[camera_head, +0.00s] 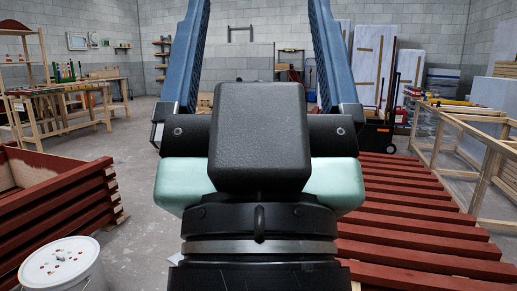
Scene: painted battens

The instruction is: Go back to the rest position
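My own arm fills the middle of the head view, with a black rounded block, pale green side parts and two long blue members rising out of the top of the picture. Red painted battens (412,221) lie side by side in a row at the right. My arm hides part of that row.
Stacked red boards (62,210) stand at the left, near a white bucket (62,266) at the lower left. A wooden frame bench (470,125) is at the right. A wooden table (62,100) stands back left. Grey floor (130,160) is clear between.

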